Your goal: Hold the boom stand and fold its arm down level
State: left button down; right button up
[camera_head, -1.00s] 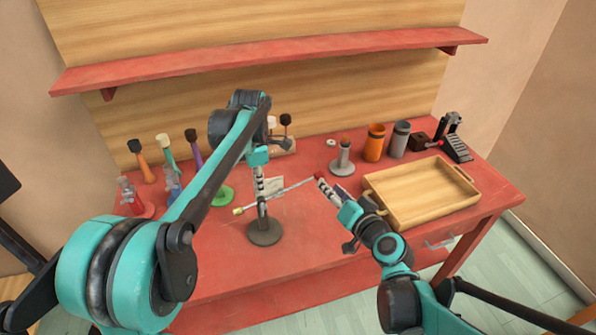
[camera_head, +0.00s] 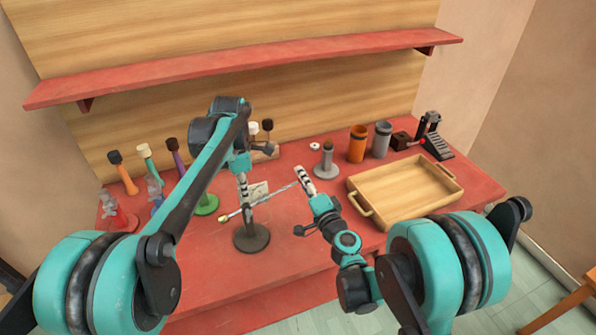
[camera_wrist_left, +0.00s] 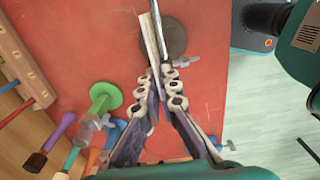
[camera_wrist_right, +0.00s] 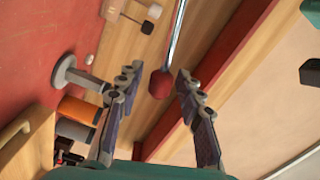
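The boom stand has a dark round base (camera_head: 252,238) on the red table and an upright post. Its thin arm (camera_head: 268,201) slants up to the right, with a brass-coloured weight (camera_head: 223,219) at the low left end. My left gripper (camera_head: 244,190) is closed on the upper post; its fingers also show close together in the left wrist view (camera_wrist_left: 161,78). My right gripper (camera_head: 301,174) is at the arm's high end. In the right wrist view the arm's red tip (camera_wrist_right: 159,84) lies between its parted fingers, with gaps on both sides.
A wooden tray (camera_head: 405,192) stands on the right, with orange (camera_head: 358,143) and grey (camera_head: 382,138) cups and a pedal (camera_head: 434,140) behind. Several mallets (camera_head: 122,172) stand on the left. A red shelf (camera_head: 250,65) runs above the table.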

jog(key=shift+x, duration=2.1)
grip_shut()
